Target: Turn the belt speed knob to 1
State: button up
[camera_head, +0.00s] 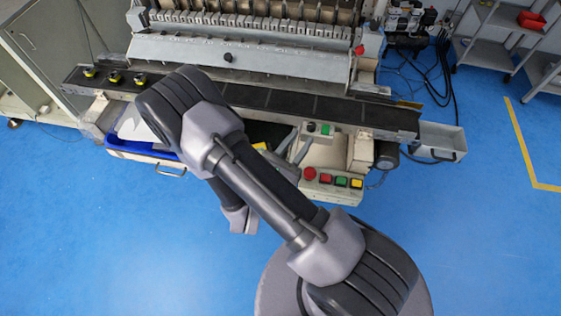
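A small black knob (311,127) sits beside a green switch (326,130) on the pale control box in front of the conveyor belt (280,100). It is probably the belt speed knob; its marking and setting are too small to read. My gripper (304,137) reaches in from the left, mostly hidden behind my arm. Two slim grey fingers show with a gap between them, their tips just below and left of the knob. I cannot tell whether they touch it.
A blue tray (140,148) is left of my arm. Small yellow-and-black parts (114,77) lie on the belt's left end. The blue floor is clear in front.

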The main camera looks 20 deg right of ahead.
jog(key=p+v, duration=0.1)
jog(key=v, duration=1.2)
jog(key=shift+s, duration=0.1)
jog(key=s+d+r+m+g+y+b, duration=0.35)
jog(key=s+r+m+g+y, duration=0.5)
jog(key=m+g, duration=0.75)
jog(key=w+a+r+m+t+y+b, duration=0.1)
jog(key=w+a+r+m+t+y, duration=0.1)
jog(key=a+r+m+t+y, duration=0.3)
notch_tip(320, 180, up, 6)
jog(key=m+t+y, duration=0.3)
jog(key=m+t, duration=0.3)
jog(key=m, duration=0.2)
jog(key=shift+a+r+t, duration=0.2)
jog(key=shift+a+t, duration=0.1)
jog(key=shift+t, duration=0.1)
